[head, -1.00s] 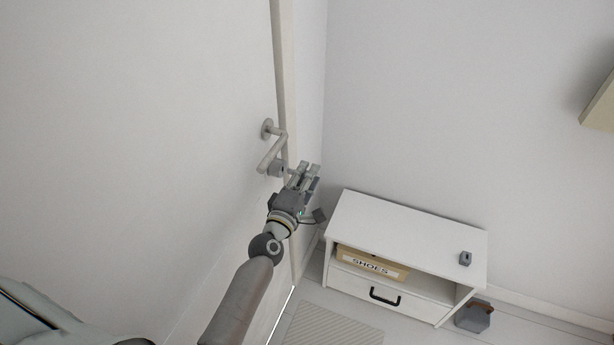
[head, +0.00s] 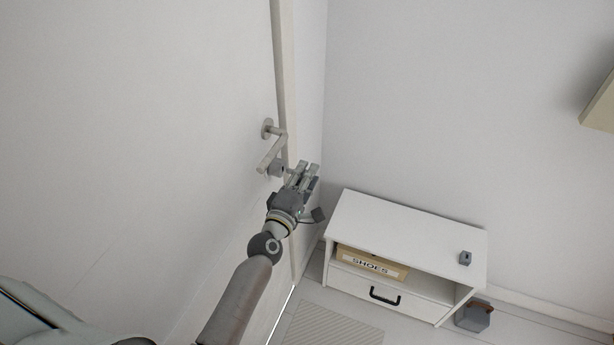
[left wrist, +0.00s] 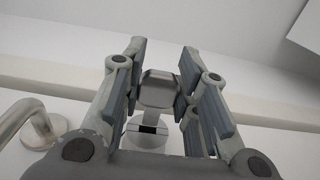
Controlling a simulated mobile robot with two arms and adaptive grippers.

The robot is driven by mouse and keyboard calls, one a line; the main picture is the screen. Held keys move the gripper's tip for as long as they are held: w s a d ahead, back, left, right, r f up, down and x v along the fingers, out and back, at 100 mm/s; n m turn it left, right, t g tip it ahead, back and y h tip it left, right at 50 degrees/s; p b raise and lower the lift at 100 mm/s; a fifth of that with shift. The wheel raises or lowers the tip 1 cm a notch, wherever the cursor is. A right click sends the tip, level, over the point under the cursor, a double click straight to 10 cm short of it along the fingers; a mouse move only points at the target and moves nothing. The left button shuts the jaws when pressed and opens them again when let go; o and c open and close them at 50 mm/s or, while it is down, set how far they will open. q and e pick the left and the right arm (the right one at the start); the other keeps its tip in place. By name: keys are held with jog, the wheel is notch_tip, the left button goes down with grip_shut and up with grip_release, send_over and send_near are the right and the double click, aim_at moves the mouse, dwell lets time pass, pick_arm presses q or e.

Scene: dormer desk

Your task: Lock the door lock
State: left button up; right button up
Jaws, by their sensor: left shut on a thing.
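The door lock (head: 275,169) is a small round metal fitting on the white door, just below the lever handle (head: 270,150). In the left wrist view its round base plate (left wrist: 146,142) shows with a grey thumb-turn knob (left wrist: 158,90) standing out from it. My left gripper (head: 308,171) is at the lock, beside the door's edge. In the left wrist view its fingers (left wrist: 160,88) are closed on the knob from both sides. The gripper partly hides the lock in the head view. My right gripper is not in view.
The handle also shows at the left of the left wrist view (left wrist: 20,118). A white shoe cabinet (head: 410,236) stands at the lower right, with a shoe box (head: 370,264) inside and a small grey object (head: 465,258) on top. A striped mat (head: 335,325) lies on the floor.

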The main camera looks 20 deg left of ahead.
pick_arm(q)
jog(key=shift+a+b, duration=0.3)
jog(key=shift+a, duration=1.45)
jog(key=o, duration=1)
jog(key=s, duration=1.2)
jog(key=shift+a, duration=0.1)
